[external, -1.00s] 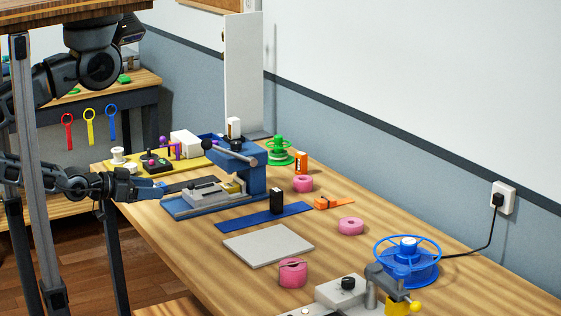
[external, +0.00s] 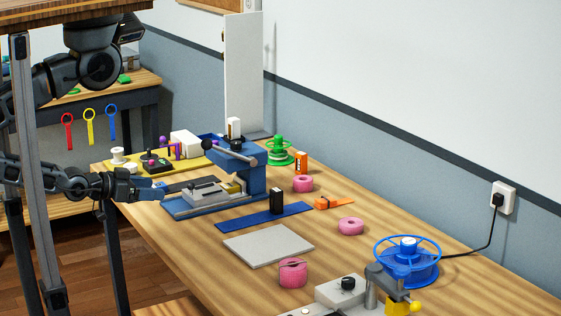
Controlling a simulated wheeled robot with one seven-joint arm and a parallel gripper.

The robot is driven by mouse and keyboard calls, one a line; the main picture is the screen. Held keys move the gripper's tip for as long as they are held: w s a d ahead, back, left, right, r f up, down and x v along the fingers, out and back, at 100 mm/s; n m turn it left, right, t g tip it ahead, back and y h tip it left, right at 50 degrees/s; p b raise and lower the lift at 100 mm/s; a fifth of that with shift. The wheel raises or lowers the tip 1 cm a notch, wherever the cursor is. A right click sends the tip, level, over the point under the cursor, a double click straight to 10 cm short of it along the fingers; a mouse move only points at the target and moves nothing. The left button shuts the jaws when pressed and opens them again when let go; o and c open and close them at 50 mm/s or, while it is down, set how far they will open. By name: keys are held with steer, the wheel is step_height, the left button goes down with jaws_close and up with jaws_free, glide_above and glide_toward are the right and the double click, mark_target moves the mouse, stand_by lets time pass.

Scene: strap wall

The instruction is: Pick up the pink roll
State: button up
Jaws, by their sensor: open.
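Three pink rolls lie apart on the wooden table. One pink roll (external: 293,273) is at the front, just below a pale flat plate. A flatter pink roll (external: 351,226) is right of the middle. Another pink roll (external: 303,184) is farther back, near an orange and white box. My gripper (external: 154,188) is open at the table's left edge, beside the blue fixture and well left of all three rolls. Its fingers are small and partly lost against the fixture. No roll is between them.
A blue clamp fixture (external: 250,172) stands between my gripper and the rolls. A blue strip (external: 250,220) with a black block and a pale plate (external: 268,246) lie nearer. A blue reel (external: 408,265) and a grey device (external: 342,292) are at the front right.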

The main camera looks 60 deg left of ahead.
steer(key=o, duration=0.4)
